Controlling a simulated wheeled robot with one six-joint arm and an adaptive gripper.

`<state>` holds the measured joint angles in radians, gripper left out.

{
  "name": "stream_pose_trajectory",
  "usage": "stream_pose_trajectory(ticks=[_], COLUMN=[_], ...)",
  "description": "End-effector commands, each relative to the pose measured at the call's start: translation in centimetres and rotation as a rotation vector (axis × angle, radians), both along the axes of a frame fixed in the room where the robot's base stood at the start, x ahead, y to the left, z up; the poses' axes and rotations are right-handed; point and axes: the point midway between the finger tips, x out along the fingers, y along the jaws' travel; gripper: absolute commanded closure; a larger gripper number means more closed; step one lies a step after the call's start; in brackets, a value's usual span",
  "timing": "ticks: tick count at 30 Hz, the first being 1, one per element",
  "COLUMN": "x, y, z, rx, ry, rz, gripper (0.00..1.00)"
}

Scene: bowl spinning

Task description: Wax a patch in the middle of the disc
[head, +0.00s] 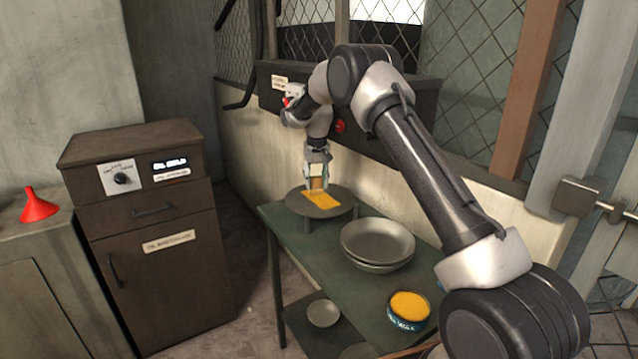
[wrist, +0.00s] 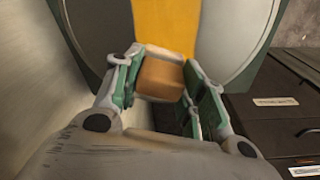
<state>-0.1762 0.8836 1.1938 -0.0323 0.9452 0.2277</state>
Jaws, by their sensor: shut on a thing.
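The grey disc (head: 340,208) stands raised on legs at the far end of the green table. A yellow-orange wax patch (head: 321,200) lies across its middle; it also shows in the wrist view (wrist: 166,24). My gripper (head: 316,183) is over the disc, shut on a tan block (wrist: 160,78). The block's lower end is close to the patch; I cannot tell whether it touches. An open tin of orange wax (head: 409,306) stands at the near end of the table.
Stacked grey bowls (head: 377,241) sit on the green table (head: 385,300) between disc and tin. A small bowl (head: 323,313) is on the lower shelf. A wall (head: 245,135) runs close behind the disc. A dark cabinet (head: 150,230) and red funnel (head: 38,205) stand left.

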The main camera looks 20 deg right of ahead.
Motion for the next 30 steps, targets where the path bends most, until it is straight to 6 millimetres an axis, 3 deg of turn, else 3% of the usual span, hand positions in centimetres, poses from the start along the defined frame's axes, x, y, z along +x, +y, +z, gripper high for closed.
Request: stream_pose_trajectory(ticks=[15,26,30], x=[3.5,3.7,3.7], y=[1.1,1.2,1.2], z=[-0.2,-0.1,1.0], rx=[0.0,0.0,0.0], ry=[0.0,0.0,-0.002], rz=[0.0,0.0,0.0], gripper=[0.79,0.79,0.79])
